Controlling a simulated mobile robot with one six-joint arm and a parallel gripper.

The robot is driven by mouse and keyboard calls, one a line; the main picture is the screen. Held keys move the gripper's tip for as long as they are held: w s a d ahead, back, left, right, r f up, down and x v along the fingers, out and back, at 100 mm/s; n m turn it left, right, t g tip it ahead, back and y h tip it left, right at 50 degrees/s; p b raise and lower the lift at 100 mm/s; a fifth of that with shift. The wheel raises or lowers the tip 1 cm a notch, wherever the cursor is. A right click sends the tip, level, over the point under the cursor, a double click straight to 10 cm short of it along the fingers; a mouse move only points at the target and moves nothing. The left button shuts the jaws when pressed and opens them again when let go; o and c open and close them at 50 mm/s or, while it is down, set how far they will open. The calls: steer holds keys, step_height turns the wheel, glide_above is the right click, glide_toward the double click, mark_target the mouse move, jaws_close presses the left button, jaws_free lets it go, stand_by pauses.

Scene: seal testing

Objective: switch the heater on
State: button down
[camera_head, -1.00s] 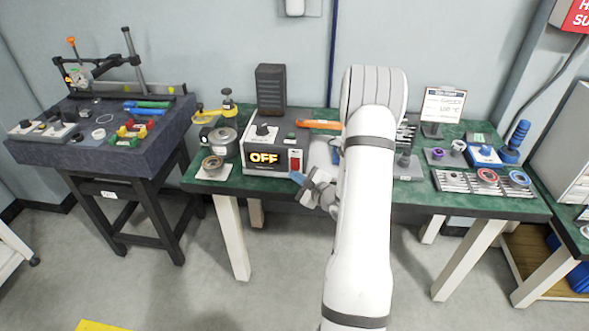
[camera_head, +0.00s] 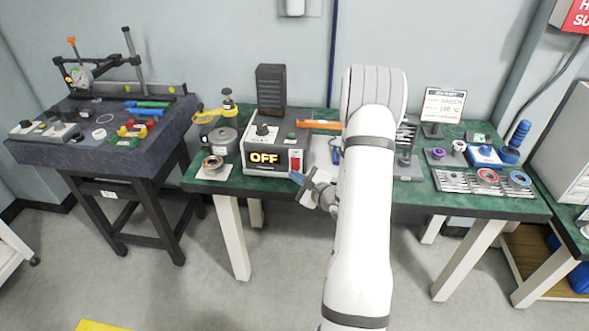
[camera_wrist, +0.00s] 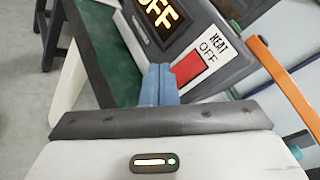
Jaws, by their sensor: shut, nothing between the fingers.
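The heater (camera_head: 276,143) is a grey box with a knob on top and a lit display (camera_head: 264,158) that reads OFF. Its red switch (camera_head: 296,163) sits on a white plate at the right of the front face. In the wrist view the red switch (camera_wrist: 187,67) lies beside the printed words HEAT and OFF. My gripper (camera_head: 296,177) is just below the switch in the head view. In the wrist view its blue fingertips (camera_wrist: 160,72) are together and empty, at the lower left of the switch. Whether they touch it I cannot tell.
An orange-handled tool (camera_head: 319,125) lies right of the heater, partly behind my arm. A metal pot (camera_head: 222,139) and a ring on a pad (camera_head: 213,166) stand to its left. A dark vented tower (camera_head: 270,88) stands behind.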

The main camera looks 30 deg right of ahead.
steer(key=shift+d+f, duration=0.1)
stand_by(0.4)
steer(key=shift+w+d+b, duration=0.15)
steer(key=shift+w+b, duration=0.2)
steer(key=shift+b, duration=0.1)
steer(key=shift+w+d, duration=0.2)
steer(key=shift+w, duration=0.05)
stand_by(0.5)
steer(key=shift+b, duration=0.3)
steer(key=shift+s+a+b, duration=0.35)
steer(key=shift+s+a, duration=0.05)
steer(key=shift+s, duration=0.25)
steer(key=shift+s+a+r+b, duration=0.15)
steer(key=shift+s+a+b, duration=0.1)
steer(key=shift+s+a, duration=0.35)
steer(key=shift+s+a+r+b, duration=0.1)
steer(key=shift+s+a+b, duration=0.2)
steer(key=shift+s, duration=0.45)
steer(key=shift+s+a+r+b, duration=0.2)
steer(key=shift+s+a, duration=0.3)
steer(key=shift+s, duration=0.2)
